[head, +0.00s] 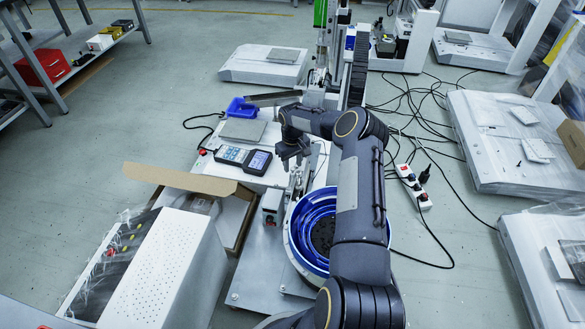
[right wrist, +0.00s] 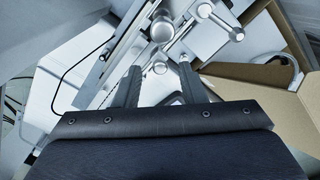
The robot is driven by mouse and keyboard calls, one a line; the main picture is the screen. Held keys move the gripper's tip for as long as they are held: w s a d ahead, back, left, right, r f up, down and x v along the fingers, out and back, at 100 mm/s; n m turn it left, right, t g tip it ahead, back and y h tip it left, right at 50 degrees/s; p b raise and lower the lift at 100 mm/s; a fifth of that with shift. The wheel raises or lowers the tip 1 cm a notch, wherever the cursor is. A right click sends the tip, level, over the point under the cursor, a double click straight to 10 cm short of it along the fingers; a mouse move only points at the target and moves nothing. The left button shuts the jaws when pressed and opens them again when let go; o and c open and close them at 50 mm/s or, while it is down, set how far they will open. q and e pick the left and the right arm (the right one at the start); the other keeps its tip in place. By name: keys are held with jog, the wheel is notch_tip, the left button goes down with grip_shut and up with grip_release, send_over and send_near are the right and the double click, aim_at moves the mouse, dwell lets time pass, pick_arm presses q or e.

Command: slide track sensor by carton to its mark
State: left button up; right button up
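My right gripper (head: 293,160) is over the white machine's track hardware, beside the carton. In the right wrist view its two dark fingers are apart (right wrist: 158,70), with silver metal parts showing between and beyond them. A metal rail (right wrist: 112,58) runs diagonally there, with a round silver knob (right wrist: 162,27) beside it. The open brown carton (head: 233,218) stands left of the track; it also shows at the right of the wrist view (right wrist: 260,95). I cannot tell for sure which fitting is the track sensor, nor see its mark. No contact is clear. My left gripper is not in view.
A blue bowl feeder (head: 315,225) stands close to my right forearm. A handheld meter (head: 258,162) lies on the white base. A blue bin (head: 241,108) is behind it. A white perforated box (head: 165,270) stands front left. Cables and a power strip (head: 413,186) lie on the floor at right.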

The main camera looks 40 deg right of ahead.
jog(key=shift+f, duration=0.55)
jog(key=shift+c, duration=0.4)
grip_shut()
jog(key=shift+w+d+f+b, duration=0.1)
jog(key=shift+w+d+b, duration=0.3)
jog(key=shift+d+b, duration=0.15)
jog(key=shift+w+d, duration=0.2)
jog(key=shift+d, duration=0.05)
jog(key=shift+w+d+r, duration=0.15)
jog(key=shift+d+r, duration=0.1)
